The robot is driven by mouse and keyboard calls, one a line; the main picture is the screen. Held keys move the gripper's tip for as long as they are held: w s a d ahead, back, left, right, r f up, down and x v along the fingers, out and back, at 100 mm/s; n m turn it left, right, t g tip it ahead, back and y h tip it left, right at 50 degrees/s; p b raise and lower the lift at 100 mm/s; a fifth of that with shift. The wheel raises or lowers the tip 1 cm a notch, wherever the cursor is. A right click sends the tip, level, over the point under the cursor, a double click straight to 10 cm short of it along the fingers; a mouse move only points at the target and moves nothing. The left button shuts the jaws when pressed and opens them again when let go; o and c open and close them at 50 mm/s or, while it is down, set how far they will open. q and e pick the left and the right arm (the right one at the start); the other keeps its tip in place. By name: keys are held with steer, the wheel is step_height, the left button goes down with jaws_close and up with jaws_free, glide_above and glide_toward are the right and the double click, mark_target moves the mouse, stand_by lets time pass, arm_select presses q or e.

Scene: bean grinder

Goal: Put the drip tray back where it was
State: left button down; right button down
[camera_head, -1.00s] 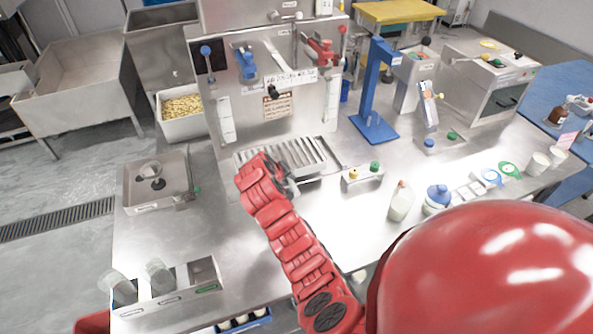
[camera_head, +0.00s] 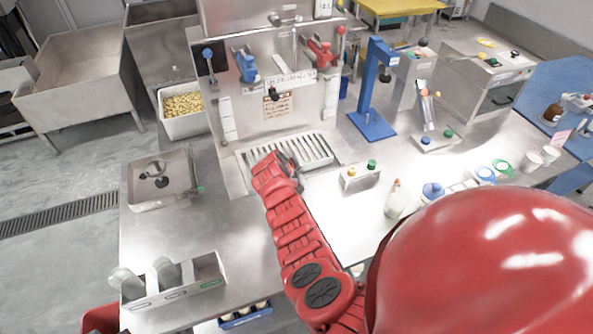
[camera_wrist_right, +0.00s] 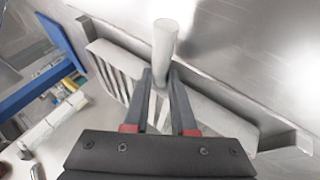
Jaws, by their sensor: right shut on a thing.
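The drip tray (camera_head: 312,147) is a metal slotted tray at the foot of the big steel machine, lying over the base there. In the wrist view its slatted top (camera_wrist_right: 112,62) shows left of the fingers, inside a metal rim (camera_wrist_right: 215,92). I cannot tell whether the tray sits fully flat. My left gripper is not in view.
A small box with yellow and green buttons (camera_head: 360,175) stands right of the tray. A square steel basin (camera_head: 160,200) is at the left, a bin with cups (camera_head: 208,272) at the front left. A blue stand (camera_head: 372,125) rises behind right.

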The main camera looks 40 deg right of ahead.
steer(key=c, duration=0.7)
jaws_free()
steer(key=shift+c, duration=0.2)
steer(key=shift+r, duration=0.1)
